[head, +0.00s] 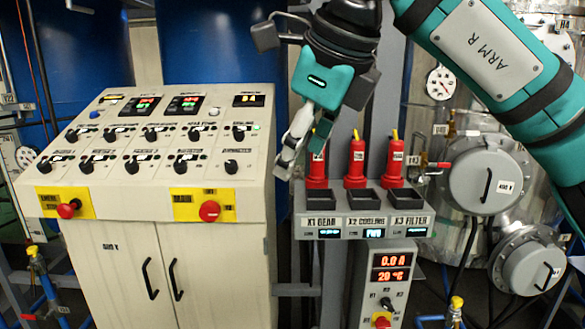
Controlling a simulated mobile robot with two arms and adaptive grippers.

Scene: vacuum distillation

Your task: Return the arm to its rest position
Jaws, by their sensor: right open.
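My right arm (490,55), teal with "ARM R" lettering on a white plate, comes in from the upper right. My right gripper (302,152) hangs with its fingers downward, between the control panel and the row of red plugs. It is open, and I see nothing between its fingers. One finger is pale and lies to the left; the other is partly hidden by the teal housing. The fingers overlap the leftmost red plug (317,172) in the picture; I cannot tell whether they touch it. My left gripper is not in view.
The control panel (255,150) with several knobs and two red buttons stands left. Round flanged vessels (480,180) and a gauge (440,83) stand right.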

